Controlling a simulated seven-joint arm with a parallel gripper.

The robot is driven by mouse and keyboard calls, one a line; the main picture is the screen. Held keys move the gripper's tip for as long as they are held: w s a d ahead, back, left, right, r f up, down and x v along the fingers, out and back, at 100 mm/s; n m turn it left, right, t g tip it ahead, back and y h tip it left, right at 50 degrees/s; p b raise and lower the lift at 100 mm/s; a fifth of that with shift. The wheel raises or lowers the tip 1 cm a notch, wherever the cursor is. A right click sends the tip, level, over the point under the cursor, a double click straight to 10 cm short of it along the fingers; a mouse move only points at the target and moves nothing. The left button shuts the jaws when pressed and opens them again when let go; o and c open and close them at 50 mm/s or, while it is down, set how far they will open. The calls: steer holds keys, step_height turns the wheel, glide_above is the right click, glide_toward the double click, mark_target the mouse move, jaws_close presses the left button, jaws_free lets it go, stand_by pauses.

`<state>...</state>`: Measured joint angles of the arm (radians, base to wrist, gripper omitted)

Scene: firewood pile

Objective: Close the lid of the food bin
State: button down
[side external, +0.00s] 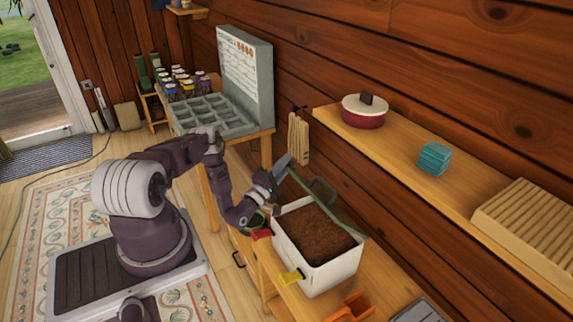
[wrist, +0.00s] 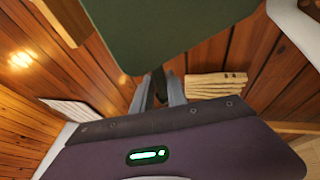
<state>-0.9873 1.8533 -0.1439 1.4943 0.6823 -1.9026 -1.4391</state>
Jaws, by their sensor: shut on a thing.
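The food bin (side external: 341,268) is a white box filled with brown, crumbly stuff, standing on the wooden bench. Its green lid (side external: 336,212) is raised and seen nearly edge-on along the bin's wall side, with a loop handle on its far face. My gripper (side external: 285,163) is at the lid's upper left end, above the bin's back left corner. In the wrist view, the lid (wrist: 170,30) fills the top centre, and my gripper's fingers (wrist: 161,90) are closed on a dark part beside it. The exact contact is partly hidden.
A shelf (side external: 465,185) along the wall holds a red pot (side external: 364,112), a teal block (side external: 434,158) and a slatted wooden rack (side external: 530,232). Gloves (side external: 298,138) hang behind my gripper.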

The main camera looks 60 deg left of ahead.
steer(key=shift+s+a+r, duration=0.1)
steer(key=shift+a+r, duration=0.25)
steer(key=shift+r, duration=0.1)
steer(key=c, duration=1.4)
jaws_free()
steer(key=shift+d, duration=0.1)
steer(key=shift+d+f, duration=0.1)
steer(key=shift+s+f, duration=0.1)
steer(key=shift+s, duration=0.05)
step_height(320, 180, up, 6)
steer(key=s+d, duration=0.1)
steer(key=s, duration=0.1)
steer(key=shift+s+r, duration=0.2)
steer(key=shift+s, duration=0.05)
